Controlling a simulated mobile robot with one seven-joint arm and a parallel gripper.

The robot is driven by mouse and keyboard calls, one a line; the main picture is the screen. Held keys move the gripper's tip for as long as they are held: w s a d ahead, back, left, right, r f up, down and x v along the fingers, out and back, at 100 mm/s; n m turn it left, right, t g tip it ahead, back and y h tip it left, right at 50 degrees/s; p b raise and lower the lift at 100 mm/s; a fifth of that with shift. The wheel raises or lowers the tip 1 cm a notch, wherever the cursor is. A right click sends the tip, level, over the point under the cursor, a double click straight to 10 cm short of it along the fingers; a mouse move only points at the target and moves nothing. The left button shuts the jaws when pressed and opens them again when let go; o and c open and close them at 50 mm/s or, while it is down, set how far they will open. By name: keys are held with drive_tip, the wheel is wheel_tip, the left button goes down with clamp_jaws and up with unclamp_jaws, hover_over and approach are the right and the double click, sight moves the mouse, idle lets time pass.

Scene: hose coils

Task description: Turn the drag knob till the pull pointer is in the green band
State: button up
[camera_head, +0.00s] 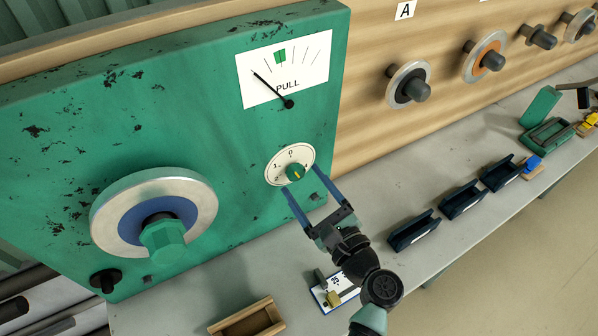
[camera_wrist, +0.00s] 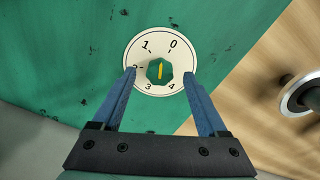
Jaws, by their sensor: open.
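The drag knob (camera_head: 295,171) is a small green knob with a yellow mark on a white numbered dial (camera_head: 279,161), on the green panel (camera_head: 130,110). The wrist view shows the knob (camera_wrist: 160,71) with its yellow mark and the dial numbers 0 to 4 around it. The pull gauge (camera_head: 310,60) is a white plate above the dial. Its black pointer (camera_head: 270,87) points up and left, to the left of the green band (camera_head: 280,57). My gripper (camera_head: 308,187) is open. In the wrist view its blue fingertips (camera_wrist: 160,76) lie left and right of the knob, apart from it.
A large hose reel (camera_head: 190,205) with a green hub is left on the panel. A small black knob (camera_head: 105,280) sits below it. Dark trays (camera_head: 413,231) stand on the grey bench (camera_head: 385,205). A wooden box (camera_head: 270,326) is at the front.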

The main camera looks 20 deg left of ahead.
sight(296, 173)
drive_tip(key=shift+x, duration=1.45)
drive_tip(key=shift+c, duration=0.3)
clamp_jaws()
